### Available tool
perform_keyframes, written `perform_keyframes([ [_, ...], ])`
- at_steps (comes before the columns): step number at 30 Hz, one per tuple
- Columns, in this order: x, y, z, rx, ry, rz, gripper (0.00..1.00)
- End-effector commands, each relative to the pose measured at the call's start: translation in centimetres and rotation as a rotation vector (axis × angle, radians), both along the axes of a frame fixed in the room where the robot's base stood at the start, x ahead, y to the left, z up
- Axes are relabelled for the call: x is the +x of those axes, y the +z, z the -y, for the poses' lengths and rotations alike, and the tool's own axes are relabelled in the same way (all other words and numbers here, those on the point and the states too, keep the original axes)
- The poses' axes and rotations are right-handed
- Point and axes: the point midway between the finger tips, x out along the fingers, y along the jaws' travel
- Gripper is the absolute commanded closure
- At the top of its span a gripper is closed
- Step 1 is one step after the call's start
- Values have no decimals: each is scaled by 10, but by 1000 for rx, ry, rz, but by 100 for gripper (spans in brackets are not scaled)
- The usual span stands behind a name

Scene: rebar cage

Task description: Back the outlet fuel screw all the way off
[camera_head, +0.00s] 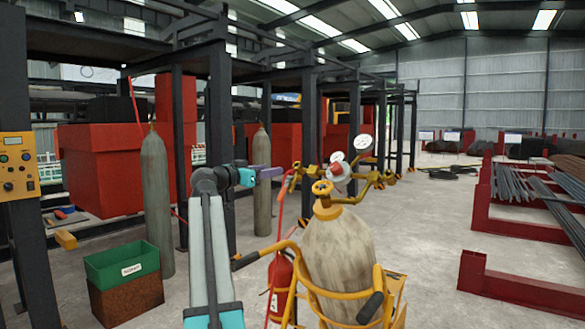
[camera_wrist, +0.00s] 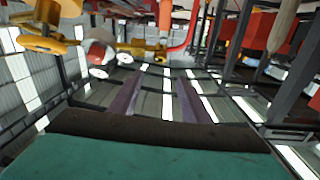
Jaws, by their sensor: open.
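A grey gas cylinder (camera_head: 342,240) stands on a yellow cart, with a yellow valve wheel (camera_head: 322,188) on top. A brass regulator (camera_head: 349,178) with pale round gauges and a red part sits above it. A red hose (camera_head: 279,205) hangs from its left end. I cannot single out the outlet fuel screw; it is too small or hidden. My gripper (camera_head: 281,171) is open and empty, its purple fingers pointing right, just left of the regulator's left end. In the wrist view, the fingers are spread with nothing between them, and the brass fittings (camera_wrist: 140,48) lie beyond the tips.
A red extinguisher (camera_head: 281,283) stands left of the cylinder. Two more cylinders (camera_head: 156,190) and a green bin (camera_head: 122,265) stand left. Red racks with bars (camera_head: 520,235) are at right; open floor lies between.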

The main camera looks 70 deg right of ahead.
Motion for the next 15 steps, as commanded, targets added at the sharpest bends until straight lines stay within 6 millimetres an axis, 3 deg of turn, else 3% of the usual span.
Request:
perform_keyframes([
  [15,-19,1,61,1,-2,0,57],
])
